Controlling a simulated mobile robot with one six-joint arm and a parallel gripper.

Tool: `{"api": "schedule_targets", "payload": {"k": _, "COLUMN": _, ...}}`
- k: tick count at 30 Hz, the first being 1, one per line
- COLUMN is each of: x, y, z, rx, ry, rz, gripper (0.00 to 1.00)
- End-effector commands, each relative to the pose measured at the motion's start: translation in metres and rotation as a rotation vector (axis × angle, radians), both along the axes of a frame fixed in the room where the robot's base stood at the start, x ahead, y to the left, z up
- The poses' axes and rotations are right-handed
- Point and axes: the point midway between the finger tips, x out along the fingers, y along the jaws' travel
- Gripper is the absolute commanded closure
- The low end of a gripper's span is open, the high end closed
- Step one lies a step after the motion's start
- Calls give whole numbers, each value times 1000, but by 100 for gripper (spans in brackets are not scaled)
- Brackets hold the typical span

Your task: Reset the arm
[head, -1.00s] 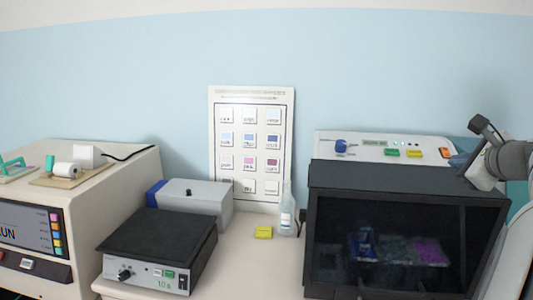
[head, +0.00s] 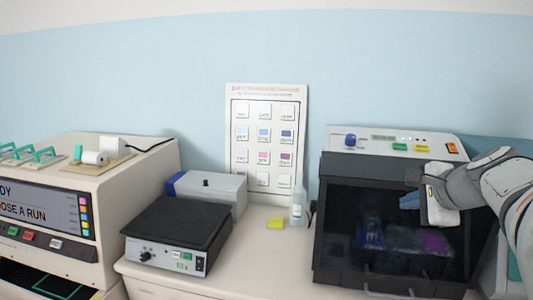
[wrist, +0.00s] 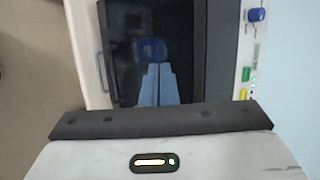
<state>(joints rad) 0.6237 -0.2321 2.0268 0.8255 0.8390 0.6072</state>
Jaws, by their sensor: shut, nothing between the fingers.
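My gripper (head: 409,201) is at the right in the head view, in front of the dark window of the black-fronted cabinet (head: 333,222). Its blue fingers point left. In the wrist view the two blue fingers of my gripper (wrist: 158,68) lie side by side, shut and empty, over the dark window (wrist: 185,40). My grey and white arm reaches in from the right edge. Inside the cabinet, a blue item (head: 370,234) and a purple patch (head: 436,243) show dimly; what they are is hard to tell.
A black-topped device (head: 180,222) and a grey box (head: 215,190) stand left of the cabinet. A yellow block (head: 276,223) and a clear bottle (head: 297,205) stand between. A beige machine with a screen (head: 40,205) is far left. A chart (head: 266,97) leans on the wall.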

Motion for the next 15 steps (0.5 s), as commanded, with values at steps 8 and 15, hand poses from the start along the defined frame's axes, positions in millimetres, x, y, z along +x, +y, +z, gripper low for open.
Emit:
{"api": "schedule_targets", "payload": {"k": 8, "x": -76, "y": 121, "z": -91, "rx": -483, "ry": 199, "rz": 649, "gripper": 100}}
{"api": "schedule_targets", "payload": {"k": 15, "x": -150, "y": 158, "z": -153, "rx": -886, "ry": 290, "rz": 1188, "gripper": 100}}
